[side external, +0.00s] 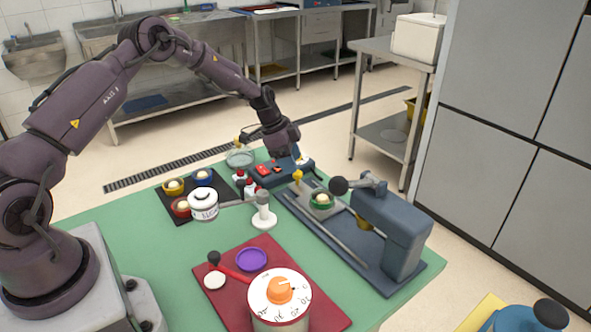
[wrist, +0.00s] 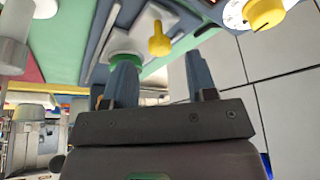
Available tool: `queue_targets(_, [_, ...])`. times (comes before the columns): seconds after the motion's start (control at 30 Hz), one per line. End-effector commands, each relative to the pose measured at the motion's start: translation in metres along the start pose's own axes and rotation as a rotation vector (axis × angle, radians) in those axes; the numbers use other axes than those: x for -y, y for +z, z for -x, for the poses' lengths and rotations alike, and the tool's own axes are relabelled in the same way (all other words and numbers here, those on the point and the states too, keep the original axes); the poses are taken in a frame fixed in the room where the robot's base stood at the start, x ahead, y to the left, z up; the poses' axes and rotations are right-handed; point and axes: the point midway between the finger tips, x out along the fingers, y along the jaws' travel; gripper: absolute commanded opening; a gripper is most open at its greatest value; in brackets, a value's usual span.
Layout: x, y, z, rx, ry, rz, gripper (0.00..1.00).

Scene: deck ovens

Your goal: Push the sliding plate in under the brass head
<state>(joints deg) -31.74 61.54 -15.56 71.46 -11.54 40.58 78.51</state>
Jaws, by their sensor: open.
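The sliding plate is a pale plate on the dark blue-grey press base (side external: 395,283); it carries a green ring with a pale dough ball (side external: 322,201) and has a yellow knob (side external: 298,176) at its end nearer my gripper. The brass head (side external: 363,222) hangs under the blue-grey press arm, to the right of the ring and apart from it. My gripper (side external: 299,160) is open and empty, above and close to the yellow knob. In the wrist view the knob (wrist: 159,42) shows between and beyond my two fingers (wrist: 161,75); contact cannot be told.
A dark blue box with red buttons (side external: 270,170) sits beside the press. A white stand (side external: 264,215), a white jar (side external: 203,205) and a black tray of coloured bowls (side external: 165,208) are left of it. A red board (side external: 220,305) with a dial-topped tin lies in front.

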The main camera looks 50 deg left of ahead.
Motion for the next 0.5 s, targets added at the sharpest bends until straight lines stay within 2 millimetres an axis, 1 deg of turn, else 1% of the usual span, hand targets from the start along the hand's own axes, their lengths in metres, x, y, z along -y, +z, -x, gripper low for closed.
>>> queue_targets(0.03, [-0.001,0.000,-0.010,0.001,0.003,0.000,0.52])
queue_targets(0.2, [0.000,0.000,-0.028,0.001,0.000,0.000,0.52])
queue_targets(0.33, [0.000,0.001,-0.034,0.001,0.000,0.001,0.52])
queue_targets(0.5, [0.000,0.000,-0.034,0.000,0.000,0.001,0.52])
